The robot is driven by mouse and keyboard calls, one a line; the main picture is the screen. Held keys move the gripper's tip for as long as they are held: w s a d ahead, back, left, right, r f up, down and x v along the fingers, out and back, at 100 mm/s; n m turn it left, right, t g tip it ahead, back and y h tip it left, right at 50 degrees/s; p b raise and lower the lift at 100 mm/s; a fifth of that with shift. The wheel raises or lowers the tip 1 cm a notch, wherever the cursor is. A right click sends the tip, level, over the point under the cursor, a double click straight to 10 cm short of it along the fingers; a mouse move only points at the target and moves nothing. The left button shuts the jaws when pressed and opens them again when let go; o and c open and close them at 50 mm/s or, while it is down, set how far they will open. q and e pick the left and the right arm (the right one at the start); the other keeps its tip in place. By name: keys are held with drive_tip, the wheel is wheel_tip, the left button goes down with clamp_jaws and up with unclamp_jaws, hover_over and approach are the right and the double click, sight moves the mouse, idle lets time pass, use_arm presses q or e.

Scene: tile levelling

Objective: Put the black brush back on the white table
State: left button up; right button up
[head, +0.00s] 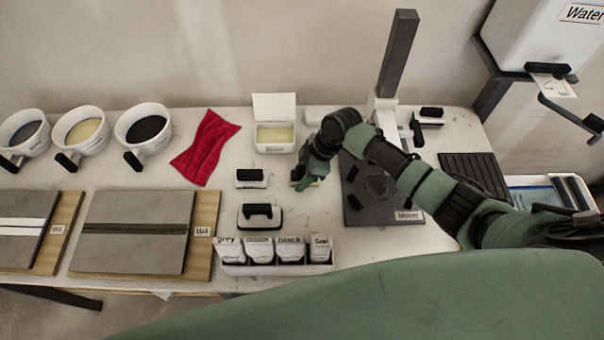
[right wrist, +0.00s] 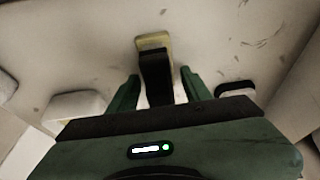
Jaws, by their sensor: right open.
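A piece with a black handle and a yellowish base (right wrist: 154,66), which looks like the black brush, rests on the white table (head: 110,178) in the right wrist view. My right gripper (right wrist: 158,88) is open, with one green finger on each side of the handle and a gap on both sides. In the head view my right gripper (head: 306,181) is low over the middle of the table and hides most of the piece; only a yellowish bit (head: 315,183) shows. My left gripper is not in view.
Black-handled white floats (head: 260,216) and a labelled rack (head: 276,268) stand left and in front of the gripper. A dark grey stand plate (head: 385,213) is close on its right. A box with yellow contents (head: 275,137) and a red cloth (head: 205,148) are behind and left.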

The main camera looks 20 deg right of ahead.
drive_tip(key=b+v, duration=0.1)
drive_tip(key=v, duration=1)
drive_tip(key=shift+r, duration=0.1)
drive_tip(key=shift+s+d+r, duration=0.1)
drive_tip(key=shift+d+r, duration=0.05)
drive_tip(key=shift+r, duration=0.4)
